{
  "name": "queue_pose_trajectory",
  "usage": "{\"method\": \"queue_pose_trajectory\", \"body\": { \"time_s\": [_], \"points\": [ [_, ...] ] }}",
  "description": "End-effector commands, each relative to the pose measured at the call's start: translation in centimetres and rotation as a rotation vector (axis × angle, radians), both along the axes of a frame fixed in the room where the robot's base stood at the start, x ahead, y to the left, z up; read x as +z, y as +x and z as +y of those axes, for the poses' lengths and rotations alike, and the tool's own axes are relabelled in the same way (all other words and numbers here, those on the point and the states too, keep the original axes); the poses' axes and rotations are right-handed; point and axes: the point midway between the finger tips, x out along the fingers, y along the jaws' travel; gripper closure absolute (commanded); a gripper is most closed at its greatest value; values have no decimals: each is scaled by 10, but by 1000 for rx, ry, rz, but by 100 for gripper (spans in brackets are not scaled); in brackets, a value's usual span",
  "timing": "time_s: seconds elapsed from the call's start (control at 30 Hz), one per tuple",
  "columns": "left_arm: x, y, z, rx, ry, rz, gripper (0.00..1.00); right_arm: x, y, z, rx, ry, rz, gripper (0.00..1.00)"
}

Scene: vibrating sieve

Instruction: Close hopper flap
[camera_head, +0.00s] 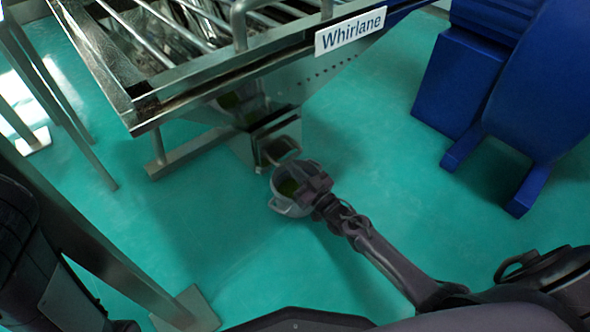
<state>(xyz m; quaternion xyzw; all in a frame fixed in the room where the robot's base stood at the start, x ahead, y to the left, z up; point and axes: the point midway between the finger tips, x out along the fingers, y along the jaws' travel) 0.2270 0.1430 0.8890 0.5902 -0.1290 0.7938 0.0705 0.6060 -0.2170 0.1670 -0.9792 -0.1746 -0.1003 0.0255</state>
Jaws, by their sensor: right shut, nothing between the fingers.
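The metal hopper (215,68) with a "Whirlane" sign (350,31) fills the upper left. Its chute (243,150) hangs below, with a small looped metal piece (281,149) at the mouth that looks like the flap or its handle. I cannot tell how far the flap stands open. My left gripper is out of view.
Blue machine parts (490,80) stand at the upper right. Metal posts (50,90) and a slanted rail (110,255) with a foot plate are at the left. The green floor (370,150) is clear between the hopper and the blue parts.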

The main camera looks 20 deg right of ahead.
Motion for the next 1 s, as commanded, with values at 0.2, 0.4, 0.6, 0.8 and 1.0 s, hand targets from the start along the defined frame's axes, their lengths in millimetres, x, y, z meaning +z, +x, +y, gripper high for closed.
{"method": "queue_pose_trajectory", "body": {
  "time_s": [0.2,0.4,0.6,0.8,1.0],
  "points": [
    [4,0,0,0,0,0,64,4,-3,-1,1,2,-7,100],
    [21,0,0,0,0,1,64,-3,-31,-11,0,0,1,100],
    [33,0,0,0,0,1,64,-11,-60,-22,1,-1,2,100],
    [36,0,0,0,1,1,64,-16,-71,-26,1,0,0,100],
    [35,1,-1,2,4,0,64,-17,-72,-26,1,0,0,100]
  ]
}}
